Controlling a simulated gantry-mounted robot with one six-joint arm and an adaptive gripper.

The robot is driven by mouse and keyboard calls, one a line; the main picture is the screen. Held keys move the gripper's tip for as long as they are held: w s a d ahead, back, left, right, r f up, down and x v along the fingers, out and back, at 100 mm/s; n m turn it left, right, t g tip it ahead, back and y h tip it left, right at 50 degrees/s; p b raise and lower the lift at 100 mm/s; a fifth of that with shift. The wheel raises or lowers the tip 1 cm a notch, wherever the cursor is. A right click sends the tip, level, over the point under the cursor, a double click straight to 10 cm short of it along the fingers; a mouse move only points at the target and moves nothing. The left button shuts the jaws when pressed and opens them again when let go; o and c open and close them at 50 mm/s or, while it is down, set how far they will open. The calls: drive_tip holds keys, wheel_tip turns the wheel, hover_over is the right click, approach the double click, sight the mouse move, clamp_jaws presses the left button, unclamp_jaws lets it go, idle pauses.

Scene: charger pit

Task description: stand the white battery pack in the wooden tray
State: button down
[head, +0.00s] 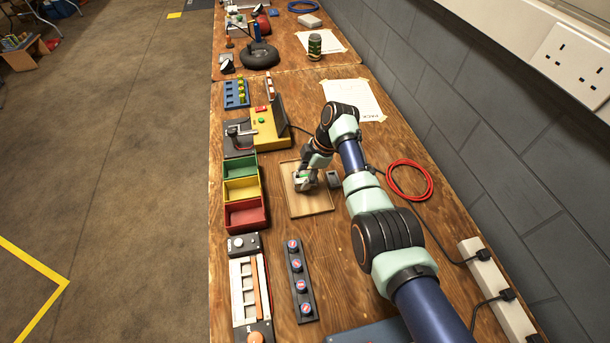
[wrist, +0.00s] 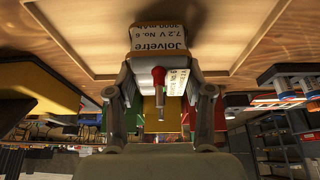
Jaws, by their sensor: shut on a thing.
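The wooden tray (head: 318,206) lies flat on the bench in the middle of the head view, a shallow light-wood square with a low rim. The white battery pack (head: 301,176) is partly covered by my gripper there. In the wrist view my gripper (wrist: 160,78) is shut on the white battery pack (wrist: 158,42), whose printed label reads upside down. Bare tray floor (wrist: 95,35) shows around the pack. I cannot tell whether the pack touches the tray floor.
Green (head: 240,166), yellow (head: 242,189) and red (head: 245,215) bins stand left of the tray. A small dark grey block (head: 333,179) sits by its right rim. A red cable coil (head: 408,180) lies further right.

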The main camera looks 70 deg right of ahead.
drive_tip(key=shift+f, duration=0.2)
drive_tip(key=shift+c, duration=1.8)
unclamp_jaws()
wheel_tip(320, 180, up, 7)
drive_tip(key=p, duration=0.6)
